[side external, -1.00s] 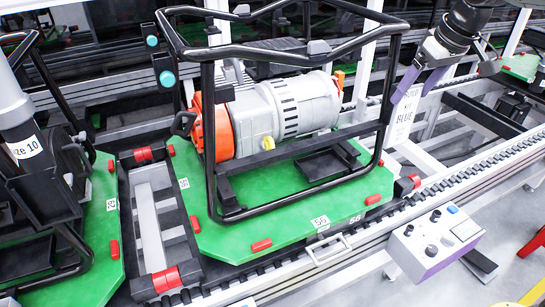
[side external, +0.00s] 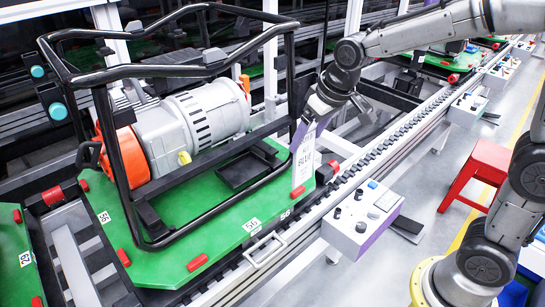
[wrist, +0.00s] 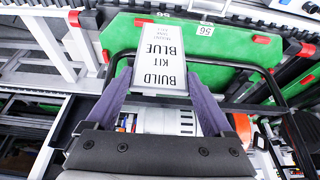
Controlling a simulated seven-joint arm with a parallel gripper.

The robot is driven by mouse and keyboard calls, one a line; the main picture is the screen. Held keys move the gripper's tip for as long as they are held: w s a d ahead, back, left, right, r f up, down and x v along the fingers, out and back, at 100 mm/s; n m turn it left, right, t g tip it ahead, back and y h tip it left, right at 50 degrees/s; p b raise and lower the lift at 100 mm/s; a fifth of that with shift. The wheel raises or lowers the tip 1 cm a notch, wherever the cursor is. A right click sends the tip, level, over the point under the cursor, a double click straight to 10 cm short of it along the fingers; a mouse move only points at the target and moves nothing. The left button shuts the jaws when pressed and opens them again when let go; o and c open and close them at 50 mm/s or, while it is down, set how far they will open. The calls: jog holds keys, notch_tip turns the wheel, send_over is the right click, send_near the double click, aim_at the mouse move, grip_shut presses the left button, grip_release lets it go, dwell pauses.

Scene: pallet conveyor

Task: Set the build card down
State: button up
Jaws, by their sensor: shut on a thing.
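The build card (side external: 303,160) is white with dark print and hangs upright at the right corner of the green pallet marked 56 (side external: 205,230). Its lower end overlaps the pallet's surface in the side view; I cannot tell whether it touches. My gripper (side external: 312,122) is above the card and shut on its upper end. In the wrist view the card (wrist: 158,52) reads "BUILD KIT BLUE" and sits between the purple fingers of my gripper (wrist: 160,88). The green pallet (wrist: 216,47) lies beyond it.
A black tubular frame (side external: 118,160) stands on the pallet around a grey and orange motor unit (side external: 195,122), close left of the card. A conveyor rail (side external: 385,150) runs along the pallet's front side. A control box (side external: 365,215) and a red stool (side external: 475,180) stand in front.

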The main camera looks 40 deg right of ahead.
jog(key=w+f, duration=0.8)
jog(key=f, duration=0.2)
jog(key=shift+w+a+f, duration=0.2)
jog(key=shift+w+f, duration=0.05)
jog(key=shift+w, duration=0.05)
jog(key=shift+f, duration=0.15)
jog(key=o, duration=1.5)
jog(key=shift+o, duration=0.2)
